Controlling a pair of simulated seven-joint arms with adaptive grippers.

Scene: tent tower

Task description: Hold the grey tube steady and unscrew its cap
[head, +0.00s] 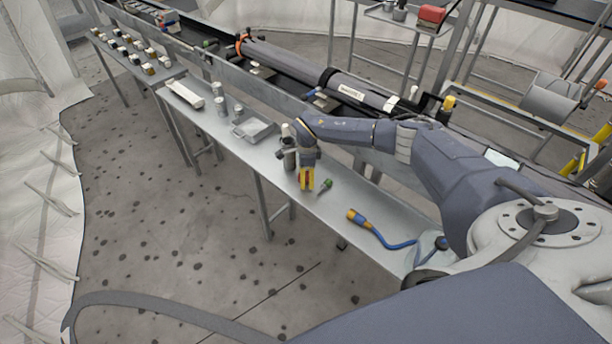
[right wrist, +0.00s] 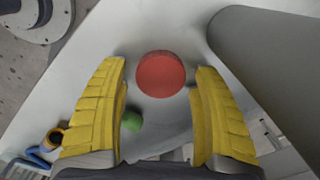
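My right gripper (head: 306,179) has yellow fingers and points down over the near edge of the metal bench. In the right wrist view its fingers (right wrist: 160,105) are apart, with visible gaps on both sides of a round red disc (right wrist: 161,75) between them. This may be the cap; I cannot tell whether it sits on anything. A large grey cylinder (right wrist: 268,50) fills the upper right of the wrist view. My left gripper is not in view.
A green-ended item (head: 327,184) lies right of the gripper. A metal tray (head: 254,130) and small cylinders (head: 220,104) stand to the left. A long grey tube assembly (head: 290,66) runs behind the bench.

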